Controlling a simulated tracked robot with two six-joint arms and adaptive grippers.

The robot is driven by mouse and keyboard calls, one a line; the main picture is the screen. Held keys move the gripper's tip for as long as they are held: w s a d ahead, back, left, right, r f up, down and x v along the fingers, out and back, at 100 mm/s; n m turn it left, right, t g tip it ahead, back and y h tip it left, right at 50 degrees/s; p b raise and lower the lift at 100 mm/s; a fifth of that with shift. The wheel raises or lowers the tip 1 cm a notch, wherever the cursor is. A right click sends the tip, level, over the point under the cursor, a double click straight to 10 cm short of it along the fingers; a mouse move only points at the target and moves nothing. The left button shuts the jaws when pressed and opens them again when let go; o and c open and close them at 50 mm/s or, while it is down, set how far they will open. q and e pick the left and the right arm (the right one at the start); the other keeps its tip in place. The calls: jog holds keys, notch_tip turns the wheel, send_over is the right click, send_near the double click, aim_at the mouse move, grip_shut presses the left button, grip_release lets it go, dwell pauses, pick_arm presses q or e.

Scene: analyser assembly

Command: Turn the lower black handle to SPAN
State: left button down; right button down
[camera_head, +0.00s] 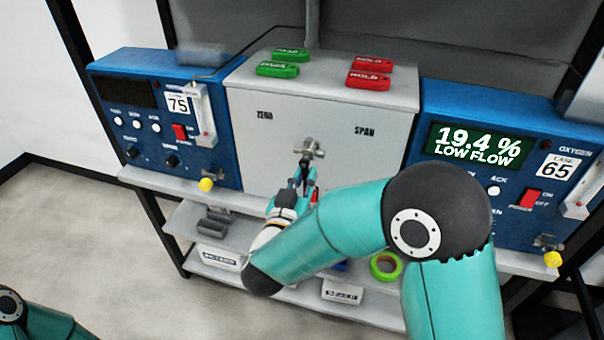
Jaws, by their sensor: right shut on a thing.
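The grey panel (248,140) between the two blue analysers carries the labels ZERO (265,115) on the left and SPAN (365,131) on the right. Below and between them is a metal valve fitting (309,148). A black handle (303,167) hangs from the fitting, pointing roughly down, toward neither label. My right gripper (302,183) is shut on this handle from below. The fingers and arm hide its lower part. My left gripper is out of view; only part of my left arm shows at the lower left.
Two green tags (278,69) and two red tags (368,80) lie on top of the grey box. The left blue analyser (110,85) and the right one (431,100), reading 19.4 % LOW FLOW, flank it. Shelves below hold trays (215,220) and green tape (386,267).

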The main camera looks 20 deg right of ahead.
jog(key=shift+s+d+r+n+p, duration=0.3)
jog(key=shift+r+n+p, duration=0.15)
jog(key=shift+n+p, duration=1.95)
jog(key=shift+s+d+r+n+p, duration=0.15)
jog(key=shift+d+r+n+p, duration=0.25)
jog(key=shift+n+p, duration=2)
jog(key=shift+s+d+r+n+p, duration=0.4)
jog(key=shift+n+p, duration=1)
jog(key=shift+n, duration=2)
jog(key=shift+w+a+r, duration=0.1)
jog(key=shift+a, duration=0.1)
jog(key=c, duration=1.1)
grip_release()
jog(key=shift+c, duration=0.2)
